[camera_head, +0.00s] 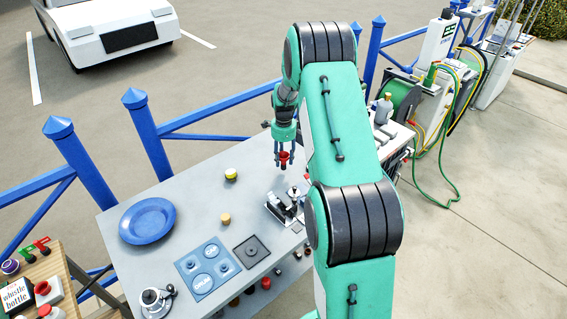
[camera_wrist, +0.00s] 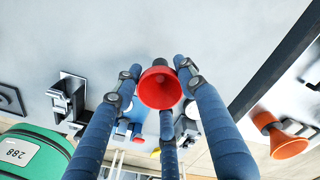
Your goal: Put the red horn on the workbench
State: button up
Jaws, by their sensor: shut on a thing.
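The red horn (camera_head: 284,157) is held mouth-outward between the fingers of my gripper (camera_head: 284,148). In the wrist view the horn's round red mouth (camera_wrist: 160,88) faces the camera, with the blue-grey fingers of my gripper (camera_wrist: 163,92) around it. The grey workbench (camera_head: 190,188) lies below. In the head view the horn appears over the bench's far right part, near the metal bracket; I cannot tell the exact gap to the top. Part of the bench's right side is hidden behind my arm.
An orange horn (camera_wrist: 289,146) shows in the wrist view. The blue railing (camera_head: 205,136) runs behind.

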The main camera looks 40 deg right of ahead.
jog(key=shift+f, duration=1.2)
jog(key=shift+f, duration=0.15)
jog(key=o, duration=1.2)
jog(key=shift+o, duration=0.2)
notch_tip(320, 180, up, 12)
jog(key=shift+r+p, duration=0.15)
jog(key=shift+p, duration=0.65)
jog(key=shift+r, duration=0.1)
